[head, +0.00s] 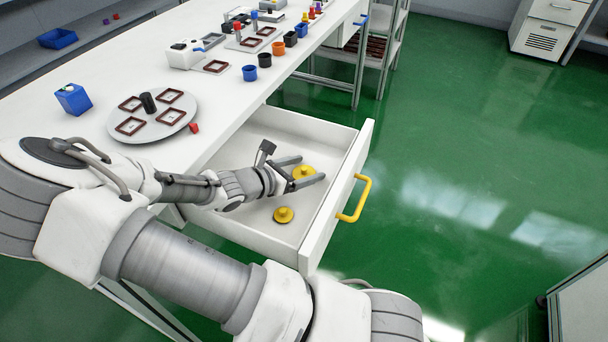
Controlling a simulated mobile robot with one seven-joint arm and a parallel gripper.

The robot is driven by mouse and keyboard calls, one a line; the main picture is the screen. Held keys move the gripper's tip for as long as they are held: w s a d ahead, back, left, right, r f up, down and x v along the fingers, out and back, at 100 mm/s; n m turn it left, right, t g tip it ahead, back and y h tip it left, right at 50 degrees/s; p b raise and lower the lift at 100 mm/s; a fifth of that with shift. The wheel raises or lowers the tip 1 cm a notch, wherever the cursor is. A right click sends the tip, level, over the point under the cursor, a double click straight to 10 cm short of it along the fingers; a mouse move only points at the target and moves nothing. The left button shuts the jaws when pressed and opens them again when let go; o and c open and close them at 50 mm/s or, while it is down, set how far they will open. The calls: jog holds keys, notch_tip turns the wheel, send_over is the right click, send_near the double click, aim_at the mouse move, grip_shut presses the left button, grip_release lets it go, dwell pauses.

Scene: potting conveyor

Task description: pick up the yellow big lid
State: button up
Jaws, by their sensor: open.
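Two yellow lids are in the open white drawer (336,195). One yellow lid (284,215) lies on the drawer floor toward the front of the picture, with a small knob on top. The other yellow lid (304,171) is farther back, seen between the fingers of my gripper (306,172). My gripper is open, reaching into the drawer from the left. Whether its fingers are above or around the farther lid cannot be told from this view.
The drawer has a yellow handle (355,198) and raised walls around the lids. Above it, the white table (215,118) holds a round plate (185,124) with brown frames, a blue box (73,99), a red piece (194,128) and several small pots.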

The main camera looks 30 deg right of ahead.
grip_shut()
dwell(0.3)
